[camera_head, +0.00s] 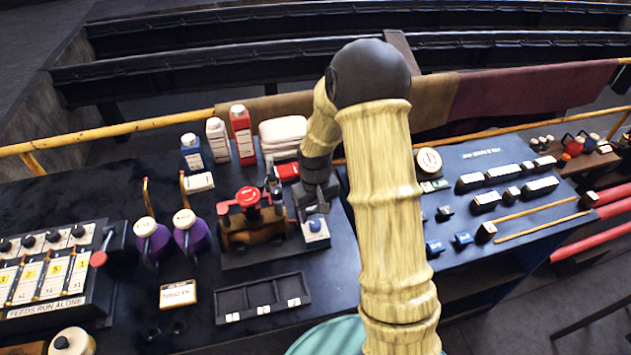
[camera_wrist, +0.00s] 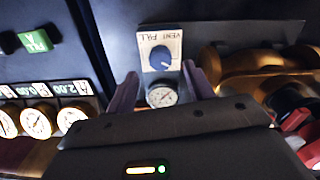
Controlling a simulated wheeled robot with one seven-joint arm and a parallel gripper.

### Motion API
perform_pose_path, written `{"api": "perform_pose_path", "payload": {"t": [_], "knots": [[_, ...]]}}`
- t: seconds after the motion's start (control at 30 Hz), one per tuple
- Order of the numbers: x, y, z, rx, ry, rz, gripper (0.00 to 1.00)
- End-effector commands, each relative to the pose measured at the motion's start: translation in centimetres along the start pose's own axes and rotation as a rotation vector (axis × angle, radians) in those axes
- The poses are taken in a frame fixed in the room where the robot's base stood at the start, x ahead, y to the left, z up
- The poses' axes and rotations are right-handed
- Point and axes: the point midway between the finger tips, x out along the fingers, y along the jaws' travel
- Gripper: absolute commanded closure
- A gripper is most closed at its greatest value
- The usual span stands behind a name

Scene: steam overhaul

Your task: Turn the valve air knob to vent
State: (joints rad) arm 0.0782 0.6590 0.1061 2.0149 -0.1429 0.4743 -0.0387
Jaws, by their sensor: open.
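The blue valve air knob (camera_wrist: 160,57) sits on a pale plate marked VENT and FILL, seen upside down in the wrist view. A pale mark shows on the knob's lower right; I cannot tell surely which word it points to. A small round gauge (camera_wrist: 161,95) is just below the plate. In the head view the knob's small blue and white box (camera_head: 316,232) stands at the right of the bench. My gripper (camera_wrist: 160,72) is open and empty, its fingers on either side of the knob's lower area in the picture, with no contact visible. It also shows in the head view (camera_head: 317,205), just above the box.
A brass and red engine model (camera_head: 250,218) stands close left of the box. A dark compartment tray (camera_head: 262,298) lies in front. A second blue bench (camera_head: 480,215) with labelled parts is at right.

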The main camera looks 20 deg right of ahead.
Motion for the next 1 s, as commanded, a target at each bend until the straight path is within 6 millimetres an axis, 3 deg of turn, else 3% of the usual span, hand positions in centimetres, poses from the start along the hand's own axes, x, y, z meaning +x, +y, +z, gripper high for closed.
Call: {"api": "perform_pose_path", "payload": {"t": [0.6,0.77,1.0], "knots": [[-11.6,0.0,-0.1,0.0,0.004,0.001,0.48],[-13.0,0.0,0.0,-0.001,0.0,0.0,0.48],[-13.1,0.0,0.0,-0.001,-0.001,0.0,0.48]]}}
